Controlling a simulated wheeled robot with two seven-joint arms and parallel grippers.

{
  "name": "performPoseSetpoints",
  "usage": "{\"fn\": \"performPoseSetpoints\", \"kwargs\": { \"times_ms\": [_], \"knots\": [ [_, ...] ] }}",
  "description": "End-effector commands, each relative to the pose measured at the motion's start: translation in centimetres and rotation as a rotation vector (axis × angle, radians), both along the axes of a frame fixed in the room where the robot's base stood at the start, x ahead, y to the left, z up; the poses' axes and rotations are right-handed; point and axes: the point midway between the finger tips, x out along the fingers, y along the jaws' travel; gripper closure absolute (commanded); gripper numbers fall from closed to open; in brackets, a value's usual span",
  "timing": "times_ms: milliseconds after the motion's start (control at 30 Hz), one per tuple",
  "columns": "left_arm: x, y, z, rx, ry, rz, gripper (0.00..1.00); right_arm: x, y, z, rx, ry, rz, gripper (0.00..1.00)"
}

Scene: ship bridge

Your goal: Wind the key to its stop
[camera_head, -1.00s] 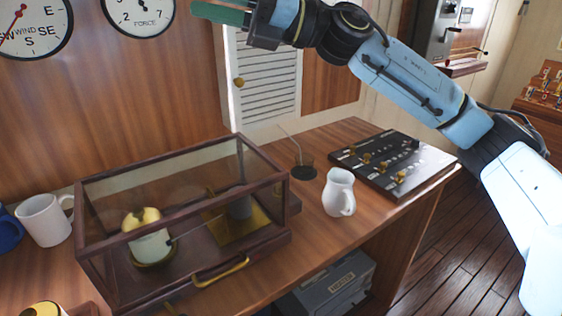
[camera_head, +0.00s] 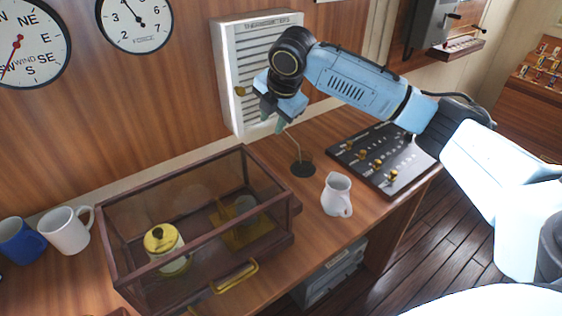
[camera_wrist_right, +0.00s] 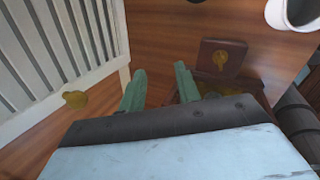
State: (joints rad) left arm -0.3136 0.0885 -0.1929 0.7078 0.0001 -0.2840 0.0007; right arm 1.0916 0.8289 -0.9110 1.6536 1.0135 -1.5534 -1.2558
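In the head view I cannot make out the key. A glass-sided wooden case (camera_head: 195,232) stands on the desk, with a brass-topped white drum (camera_head: 165,248) and a brass plate inside. My right gripper (camera_head: 272,118) points down in front of the white louvred door, above the desk behind the case. My left gripper is not in view.
A white jug (camera_head: 337,195), a round dark holder with a thin rod (camera_head: 302,168) and a black switch panel (camera_head: 385,158) stand right of the case. White (camera_head: 66,231) and blue (camera_head: 20,240) mugs stand left. The louvred door's brass knob (camera_wrist_right: 75,99) is near my fingers.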

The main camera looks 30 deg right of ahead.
Motion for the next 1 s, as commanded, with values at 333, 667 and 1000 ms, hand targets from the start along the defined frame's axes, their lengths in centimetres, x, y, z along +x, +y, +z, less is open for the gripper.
{"fn": "performPoseSetpoints", "kwargs": {
  "times_ms": [333, 667, 1000],
  "knots": [
    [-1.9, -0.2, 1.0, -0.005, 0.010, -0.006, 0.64, -7.0, 0.6, -1.9, -0.029, 0.408, 0.162, 0.67],
    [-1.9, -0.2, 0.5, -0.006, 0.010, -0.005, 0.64, -7.2, 0.5, -7.5, -0.030, 0.413, 0.160, 0.67],
    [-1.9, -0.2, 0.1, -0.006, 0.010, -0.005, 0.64, -7.1, 0.5, -13.6, -0.030, 0.409, 0.160, 0.67]
  ]
}}
